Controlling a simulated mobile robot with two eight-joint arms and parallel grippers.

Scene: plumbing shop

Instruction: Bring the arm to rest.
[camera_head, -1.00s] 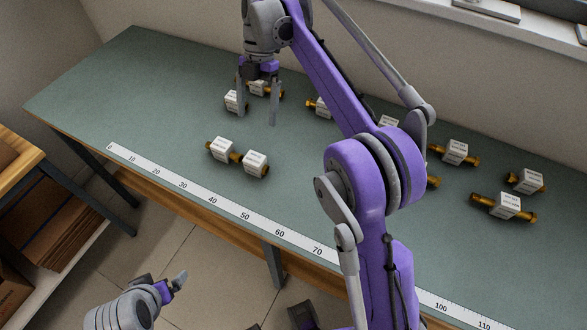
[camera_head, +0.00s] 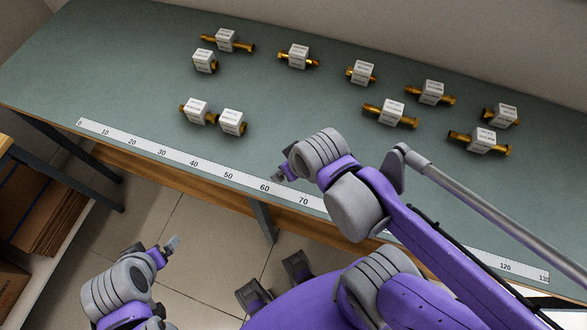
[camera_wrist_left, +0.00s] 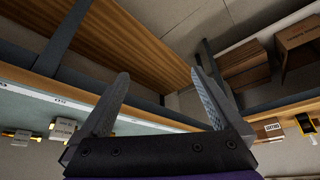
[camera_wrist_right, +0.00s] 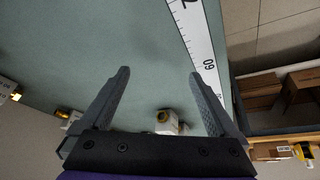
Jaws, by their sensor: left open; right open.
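My right arm comes in from the lower right of the head view. Its gripper (camera_head: 282,174) is over the front edge of the bench, near the 60 to 70 marks of the ruler. In the right wrist view its two fingers (camera_wrist_right: 160,95) are apart with nothing between them. My left gripper (camera_head: 170,246) is at the lower left of the head view, in front of the bench and over the floor. In the left wrist view its fingers (camera_wrist_left: 160,95) are apart and empty.
Several brass fittings with white labels, such as one pair (camera_head: 232,122), lie on the green bench (camera_head: 110,70). A ruler strip (camera_head: 150,148) runs along its front edge. A wooden shelf unit with cardboard (camera_head: 35,205) stands at the left. The bench's left end is clear.

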